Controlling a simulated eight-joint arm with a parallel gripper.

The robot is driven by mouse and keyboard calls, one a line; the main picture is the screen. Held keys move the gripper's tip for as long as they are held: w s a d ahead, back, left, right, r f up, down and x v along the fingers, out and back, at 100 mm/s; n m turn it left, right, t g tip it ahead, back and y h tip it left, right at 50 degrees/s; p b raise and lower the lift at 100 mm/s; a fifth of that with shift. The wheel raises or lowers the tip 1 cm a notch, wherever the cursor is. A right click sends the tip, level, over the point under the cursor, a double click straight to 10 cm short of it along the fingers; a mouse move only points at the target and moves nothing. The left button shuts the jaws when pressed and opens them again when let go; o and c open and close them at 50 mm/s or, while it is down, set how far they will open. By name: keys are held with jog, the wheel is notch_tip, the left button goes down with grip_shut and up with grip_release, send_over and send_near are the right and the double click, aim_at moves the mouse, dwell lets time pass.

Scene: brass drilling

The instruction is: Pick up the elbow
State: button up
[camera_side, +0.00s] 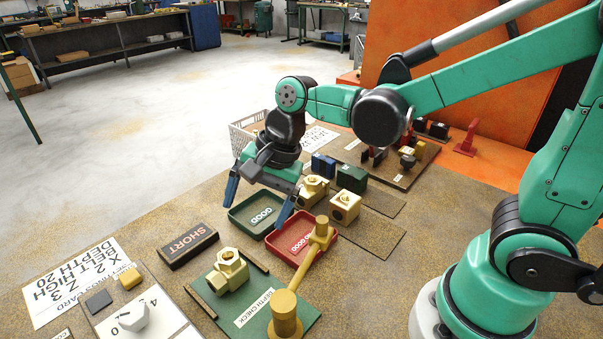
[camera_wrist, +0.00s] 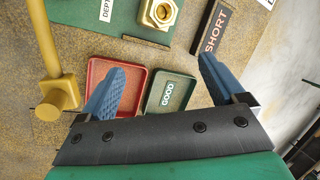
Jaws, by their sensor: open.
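A brass fitting with a hexagonal collar (camera_side: 229,270) sits on the green depth-check plate (camera_side: 258,318); it also shows at the top edge of the wrist view (camera_wrist: 158,12), partly cut off. Two brass blocks with round openings, one farther back (camera_side: 313,188) and one nearer (camera_side: 344,207), stand right of the trays. I cannot tell for certain which brass piece is the elbow. My gripper (camera_side: 258,201) is open and empty, its blue fingers pointing down above the green GOOD tray (camera_side: 238,222). It also shows in the wrist view (camera_wrist: 160,78), apart from the brass fitting.
The red NO GOOD tray (camera_side: 327,257) lies beside the GOOD tray. A dark SHORT block (camera_side: 188,245), a grey basket (camera_side: 243,132) and blue and green blocks (camera_side: 352,178) stand around.

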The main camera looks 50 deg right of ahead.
aim_at(227, 257)
jog(key=a+f+m+g, duration=0.1)
jog(key=m, duration=0.1)
jog(key=a+f+m, duration=0.1)
jog(key=a+m, duration=0.1)
jog(key=w+a+f+m+g+y, duration=0.1)
jog(key=f, duration=0.1)
jog(key=shift+a+m+g, duration=0.3)
jog(key=shift+a+m, duration=0.05)
jog(key=shift+m, duration=0.05)
jog(key=shift+a+f, duration=0.15)
jog(key=shift+x, duration=2.65)
grip_shut()
